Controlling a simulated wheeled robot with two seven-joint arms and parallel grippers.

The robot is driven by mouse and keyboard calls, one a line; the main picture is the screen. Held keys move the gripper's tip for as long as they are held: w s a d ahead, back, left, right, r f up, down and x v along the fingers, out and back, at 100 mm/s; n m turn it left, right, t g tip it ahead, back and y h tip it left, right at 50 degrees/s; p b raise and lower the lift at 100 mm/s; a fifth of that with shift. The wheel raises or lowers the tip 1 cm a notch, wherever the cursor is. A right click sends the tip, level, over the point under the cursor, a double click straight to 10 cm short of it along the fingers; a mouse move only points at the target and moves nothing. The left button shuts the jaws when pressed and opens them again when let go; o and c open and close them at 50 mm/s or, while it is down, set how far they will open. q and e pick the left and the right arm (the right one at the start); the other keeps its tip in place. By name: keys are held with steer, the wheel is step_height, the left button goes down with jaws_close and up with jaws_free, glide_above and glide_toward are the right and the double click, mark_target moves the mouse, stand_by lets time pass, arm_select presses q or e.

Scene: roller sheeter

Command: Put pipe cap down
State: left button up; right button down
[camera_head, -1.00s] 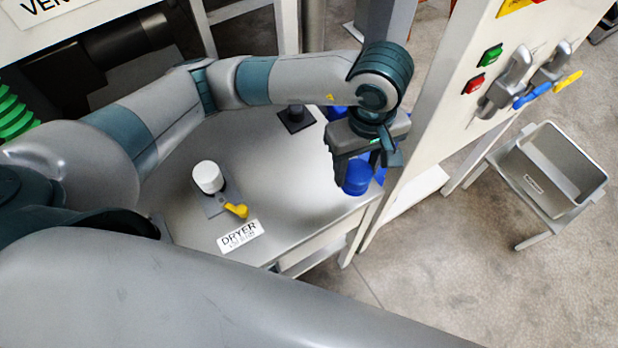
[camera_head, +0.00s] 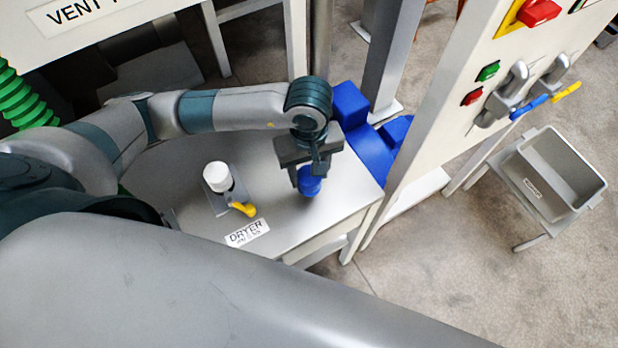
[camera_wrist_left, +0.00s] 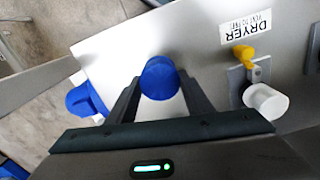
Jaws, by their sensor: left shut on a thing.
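The blue pipe cap (camera_head: 309,184) is between the fingers of my left gripper (camera_head: 309,172), over the grey table top. My left gripper is shut on it. In the left wrist view the round cap (camera_wrist_left: 160,78) sits between the two dark fingertips (camera_wrist_left: 160,90). I cannot tell whether the cap touches the table. My right gripper is not in view.
A white-capped fitting (camera_head: 218,177) with a yellow lever (camera_head: 243,209) stands on the table (camera_head: 270,195), left of my gripper. A DRYER label (camera_head: 247,233) lies at the front. Blue parts (camera_head: 352,105) stand behind. A panel (camera_head: 450,110) rises at right.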

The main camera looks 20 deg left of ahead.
mark_target(309, 182)
arm_select(q)
steer(key=shift+f, duration=0.25)
step_height(309, 182, down, 3)
steer(key=shift+s+r+p, duration=0.1)
steer(key=shift+p, duration=0.9)
steer(key=shift+f, duration=0.35)
steer(key=shift+f, duration=0.1)
steer(key=o, duration=1)
steer(key=shift+o, duration=0.2)
